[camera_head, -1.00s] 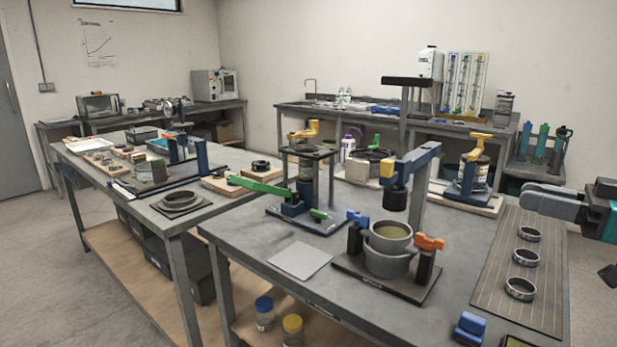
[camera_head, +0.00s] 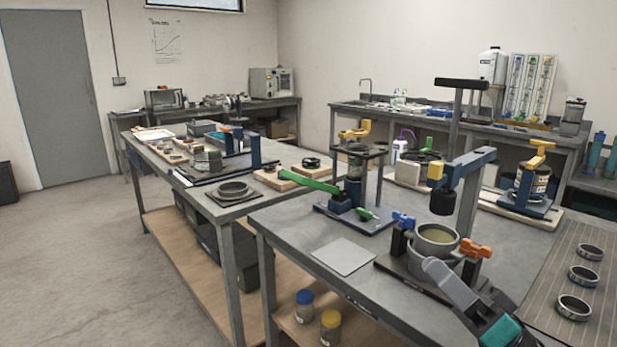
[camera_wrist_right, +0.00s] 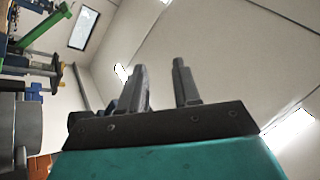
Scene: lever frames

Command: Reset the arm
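My right gripper (camera_head: 432,266) is at the lower right of the head view, pointing up and left, with a teal part of my arm (camera_head: 502,332) behind it. It overlaps the front of the grey pot (camera_head: 437,240) on its dark stand; I cannot tell whether they touch. In the right wrist view, the two grey fingers (camera_wrist_right: 160,66) stand apart with only wall or ceiling between them, so the gripper is open and empty. My left gripper is not in view.
Around the pot are a blue handle (camera_head: 403,220), an orange handle (camera_head: 475,250) and a blue post arm with a black cylinder (camera_head: 443,202). A green-levered stand (camera_head: 310,182) is farther left. Open floor (camera_head: 70,260) lies at left.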

